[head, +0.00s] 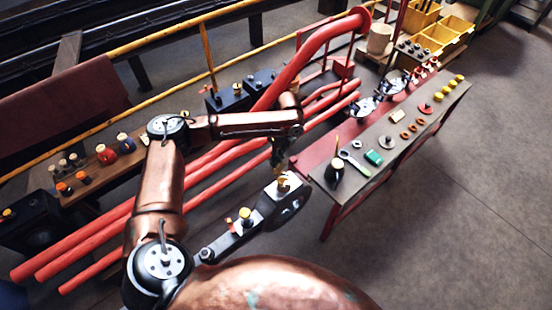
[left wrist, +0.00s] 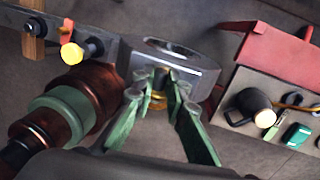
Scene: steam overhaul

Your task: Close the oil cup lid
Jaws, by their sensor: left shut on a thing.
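A grey metal rod lies at the centre of the head view. On its big end (head: 290,202) sits a small brass oil cup (head: 284,182). My left gripper (head: 281,170) reaches down onto the cup from above. In the left wrist view, the green fingers of my left gripper (left wrist: 166,82) close in on a small dark part at the big end. Brass of the oil cup (left wrist: 158,100) shows between and behind the fingers. The fingers hide most of the lid, so I cannot tell its angle. My right gripper is not seen.
A yellow-capped fitting (head: 245,214) stands on the rod to the left. A long bench (head: 400,150) with a dark jug (head: 334,172), a wrench (head: 354,163) and several small parts is at the right. Red pipes (head: 110,228) run behind the rod. The floor at right is clear.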

